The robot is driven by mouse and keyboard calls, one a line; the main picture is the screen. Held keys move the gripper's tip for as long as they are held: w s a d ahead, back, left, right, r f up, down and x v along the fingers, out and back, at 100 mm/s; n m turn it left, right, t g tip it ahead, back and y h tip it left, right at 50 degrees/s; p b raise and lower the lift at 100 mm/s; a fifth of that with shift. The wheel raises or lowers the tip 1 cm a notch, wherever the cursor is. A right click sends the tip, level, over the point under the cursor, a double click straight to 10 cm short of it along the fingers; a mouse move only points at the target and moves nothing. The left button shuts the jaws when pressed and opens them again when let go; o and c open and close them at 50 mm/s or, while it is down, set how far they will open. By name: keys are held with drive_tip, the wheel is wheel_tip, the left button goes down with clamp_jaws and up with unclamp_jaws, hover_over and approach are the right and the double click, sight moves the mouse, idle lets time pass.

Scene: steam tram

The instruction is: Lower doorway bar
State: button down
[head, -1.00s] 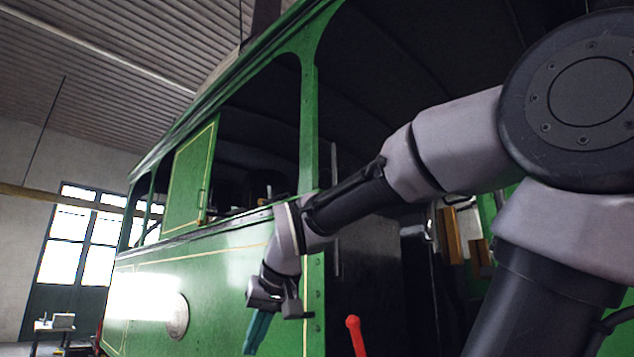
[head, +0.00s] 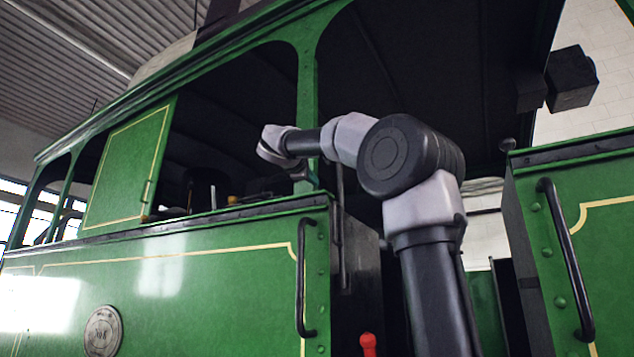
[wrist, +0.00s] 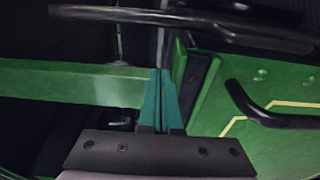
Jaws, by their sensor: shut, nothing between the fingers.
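A thin dark upright bar (head: 341,225) stands at the left side of the tram's doorway, beside the green post; I take it to be the doorway bar. My gripper (head: 313,181) is raised near the bar's upper part, by the post. In the wrist view its teal fingers (wrist: 165,72) are together with nothing between them. A dark rod (wrist: 163,45) shows just beyond the fingertips, and a longer dark bar (wrist: 185,16) crosses the top of that view. I cannot tell whether the fingers touch the rod.
A black handrail (head: 305,280) is fixed left of the doorway and another handrail (head: 565,260) on the green panel at right. A red-topped lever (head: 368,344) stands low in the doorway. The green window post (head: 308,110) rises close to my arm.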

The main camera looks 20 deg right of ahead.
drive_tip(key=x, duration=0.7)
drive_tip(key=shift+w+f, duration=0.1)
drive_tip(key=shift+f, duration=0.05)
drive_tip(key=s, duration=0.1)
drive_tip(key=s+d, duration=0.1)
drive_tip(key=shift+s+d, duration=0.2)
drive_tip(key=shift+s, duration=0.2)
drive_tip(key=shift+s+d, duration=0.25)
drive_tip(key=shift+s, duration=0.1)
